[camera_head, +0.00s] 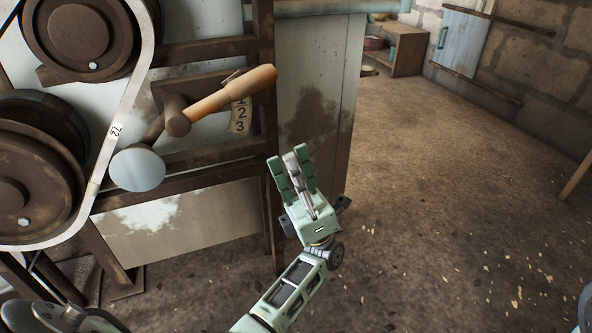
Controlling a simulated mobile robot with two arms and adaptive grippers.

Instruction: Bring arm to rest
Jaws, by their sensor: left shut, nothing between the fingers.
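My left gripper (291,162) is at the middle of the head view, fingers pointing up the picture. It is shut and empty. My left arm (295,288) comes up from the bottom edge. In the picture, the gripper is just right of the engine's brown frame post (266,110) and in front of a stained pale panel (315,90); I cannot tell the exact gap. A lever with a wooden handle (232,92) is up and left of the gripper, apart from it. My right gripper is not in view.
A pale belt (118,115) marked 72 runs around brown pulleys (75,35) at left. A tag with 1, 2, 3 (240,115) hangs by the handle. A wooden shelf (405,50) and a blue cabinet (460,42) are at the back. The floor at right is open.

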